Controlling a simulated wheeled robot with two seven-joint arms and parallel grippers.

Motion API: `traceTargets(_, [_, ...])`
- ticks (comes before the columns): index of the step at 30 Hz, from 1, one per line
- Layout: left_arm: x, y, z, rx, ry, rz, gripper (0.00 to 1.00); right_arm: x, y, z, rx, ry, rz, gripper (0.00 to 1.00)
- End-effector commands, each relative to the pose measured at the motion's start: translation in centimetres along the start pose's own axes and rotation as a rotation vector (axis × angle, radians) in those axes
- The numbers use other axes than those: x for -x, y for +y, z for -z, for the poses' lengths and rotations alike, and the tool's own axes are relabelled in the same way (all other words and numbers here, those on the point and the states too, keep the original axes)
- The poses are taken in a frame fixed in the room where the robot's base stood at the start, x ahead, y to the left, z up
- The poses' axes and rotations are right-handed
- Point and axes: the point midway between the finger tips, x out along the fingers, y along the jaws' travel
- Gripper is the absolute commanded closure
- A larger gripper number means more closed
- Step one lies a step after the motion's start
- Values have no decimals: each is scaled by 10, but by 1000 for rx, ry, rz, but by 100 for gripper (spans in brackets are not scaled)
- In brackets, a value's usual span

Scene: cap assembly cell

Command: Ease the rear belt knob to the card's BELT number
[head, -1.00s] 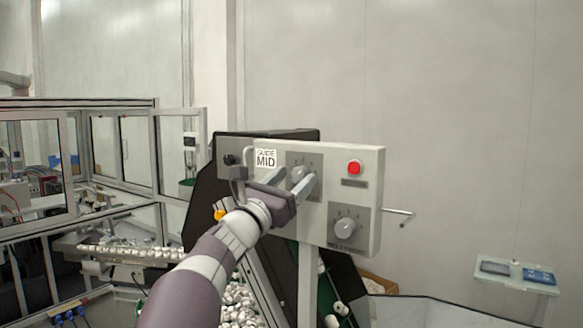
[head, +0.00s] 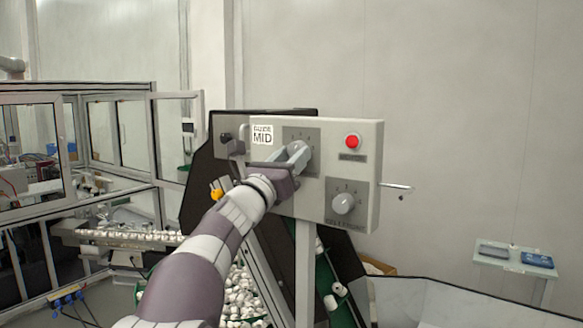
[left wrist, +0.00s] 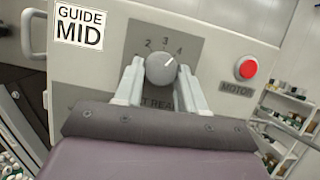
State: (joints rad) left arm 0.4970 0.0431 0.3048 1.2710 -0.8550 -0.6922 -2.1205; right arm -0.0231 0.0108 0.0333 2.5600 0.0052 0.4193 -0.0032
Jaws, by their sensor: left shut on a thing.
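The grey rear belt knob (left wrist: 161,69) sits on a dark dial plate with numbers in the left wrist view. Its white pointer mark aims up and right, close to the 4. The label below it is partly covered and ends in "T REAR". My left gripper (head: 298,150) is shut on this knob, one finger on each side. A white card (left wrist: 79,29) reads "GUIDE MID"; it also shows in the head view (head: 262,135). No BELT number is readable. My right gripper is not in view.
A red button (head: 352,142) labelled "MOTOR" is right of the held knob. A second knob (head: 344,204) sits lower on the panel (head: 369,160). A handle rod (head: 396,186) sticks out at the right. A small stand (head: 515,258) is farther right.

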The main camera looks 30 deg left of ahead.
Motion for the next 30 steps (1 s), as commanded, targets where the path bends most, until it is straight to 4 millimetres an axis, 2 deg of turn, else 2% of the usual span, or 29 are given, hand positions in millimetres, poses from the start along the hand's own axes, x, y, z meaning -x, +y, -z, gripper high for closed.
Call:
traceTargets(1, [2, -1, 3, 31, -5, -11, 91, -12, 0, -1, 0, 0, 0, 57])
traceTargets(3, [2, -2, 3, 89, -5, -35, 91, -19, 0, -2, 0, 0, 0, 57])
traceTargets(13, [0, -5, -2, 382, -4, -155, 91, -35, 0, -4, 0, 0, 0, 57])
traceTargets(20, [-1, -7, -6, 584, -4, -238, 91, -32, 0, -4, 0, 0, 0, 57])
traceTargets(30, [-3, -9, -9, 864, -2, -356, 91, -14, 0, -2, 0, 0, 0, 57])
